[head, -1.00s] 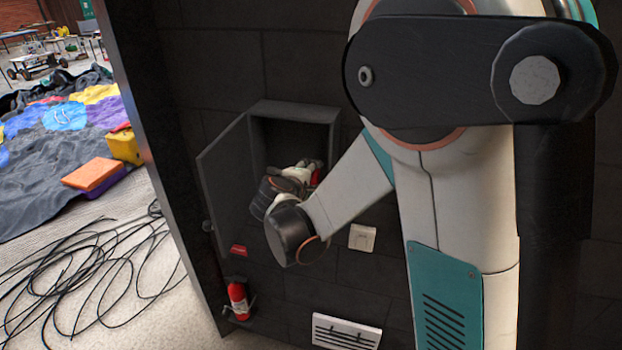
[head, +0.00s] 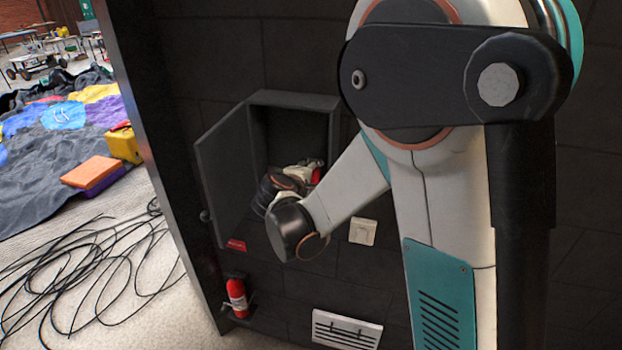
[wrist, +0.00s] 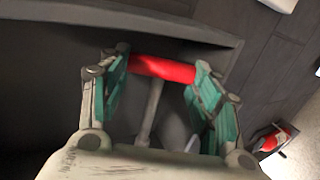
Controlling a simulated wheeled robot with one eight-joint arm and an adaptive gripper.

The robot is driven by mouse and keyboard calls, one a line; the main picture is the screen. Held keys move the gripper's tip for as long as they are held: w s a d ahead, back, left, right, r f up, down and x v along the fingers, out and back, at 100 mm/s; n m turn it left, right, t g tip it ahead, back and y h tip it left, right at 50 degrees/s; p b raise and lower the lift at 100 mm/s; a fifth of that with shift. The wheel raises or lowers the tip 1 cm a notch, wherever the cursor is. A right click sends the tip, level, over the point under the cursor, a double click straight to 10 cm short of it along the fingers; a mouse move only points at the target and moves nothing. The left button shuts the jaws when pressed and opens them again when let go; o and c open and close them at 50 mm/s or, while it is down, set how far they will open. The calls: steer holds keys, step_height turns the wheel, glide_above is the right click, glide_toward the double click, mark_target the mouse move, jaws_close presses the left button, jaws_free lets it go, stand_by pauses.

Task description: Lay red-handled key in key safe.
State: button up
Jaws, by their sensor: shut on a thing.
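The key safe (head: 295,98) is an open dark grey box on the black wall, its door (head: 221,172) swung out to the left. My gripper (wrist: 162,66) is shut on the red handle of the red-handled key (wrist: 150,69), which lies across between the fingertips. The grey shaft of the key points back toward the palm in the wrist view. In the head view, a bit of red handle (head: 316,176) shows inside the safe opening, low and to the right. My wrist hides the lower part of the safe; I cannot tell whether the key touches its floor.
A red fire extinguisher (head: 237,298) hangs on the wall below the safe. A light switch (head: 363,232) is at lower right of the safe and a white vent (head: 346,328) sits lower. Black cables (head: 90,270) lie on the floor at left.

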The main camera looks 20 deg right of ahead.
steer(key=o, duration=1.3)
steer(key=v, duration=0.7)
steer(key=shift+s, duration=0.2)
steer(key=shift+a, duration=0.15)
